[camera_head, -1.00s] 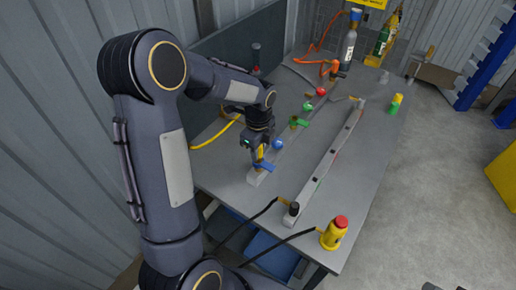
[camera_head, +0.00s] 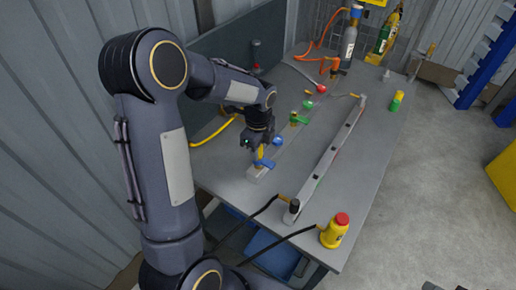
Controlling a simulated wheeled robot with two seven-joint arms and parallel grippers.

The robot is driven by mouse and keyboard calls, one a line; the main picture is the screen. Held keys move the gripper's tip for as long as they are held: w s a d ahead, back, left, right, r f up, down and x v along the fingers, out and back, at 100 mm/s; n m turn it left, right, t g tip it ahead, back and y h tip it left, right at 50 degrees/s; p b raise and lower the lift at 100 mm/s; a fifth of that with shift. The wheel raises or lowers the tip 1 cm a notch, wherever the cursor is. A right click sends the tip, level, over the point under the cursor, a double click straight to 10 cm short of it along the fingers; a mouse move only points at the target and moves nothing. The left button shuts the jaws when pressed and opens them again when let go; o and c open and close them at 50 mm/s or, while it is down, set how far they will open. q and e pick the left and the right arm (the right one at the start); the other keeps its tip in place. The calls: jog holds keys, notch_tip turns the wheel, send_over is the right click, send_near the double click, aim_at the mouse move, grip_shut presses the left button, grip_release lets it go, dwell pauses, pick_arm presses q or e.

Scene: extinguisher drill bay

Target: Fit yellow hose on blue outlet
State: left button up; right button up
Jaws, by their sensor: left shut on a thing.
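The yellow hose (camera_head: 213,132) curves along the left of the bench and passes behind my left arm. My left gripper (camera_head: 261,150) points down at the near end of a grey manifold bar and is shut on the yellow hose's end. That end is right at the blue lever (camera_head: 264,163) of the blue outlet. A blue ball (camera_head: 278,141) sits just to the right of the gripper. The fingers hide the joint, so I cannot tell whether the hose is seated on the outlet. My right gripper is not in view.
Green (camera_head: 302,120) and red (camera_head: 321,89) outlets lie farther along the bar. A long pale rail (camera_head: 330,158) runs beside it. The right side of the bench is mostly clear.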

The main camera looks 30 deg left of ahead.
pick_arm(q)
jog(key=o, duration=1.1)
notch_tip(320, 180, up, 8)
jog(key=shift+f, duration=0.25)
jog(key=shift+s+r, duration=0.3)
jog(key=shift+r, duration=0.1)
jog(key=s+d+r+n+t+h, duration=0.1)
jog(key=s+d+n+t, duration=0.1)
jog(key=s+n, duration=0.4)
jog(key=s+d+r+n+t+h, duration=0.1)
jog(key=s+d+n, duration=0.2)
jog(key=s+n, duration=0.4)
jog(key=s+d+r+n+t+h, duration=0.1)
jog(key=s+d+r+n+t, duration=0.1)
jog(key=s+n, duration=0.5)
jog(key=shift+s+d+t+h, duration=0.15)
jog(key=shift+s+t+h, duration=0.2)
jog(key=shift+s, duration=0.45)
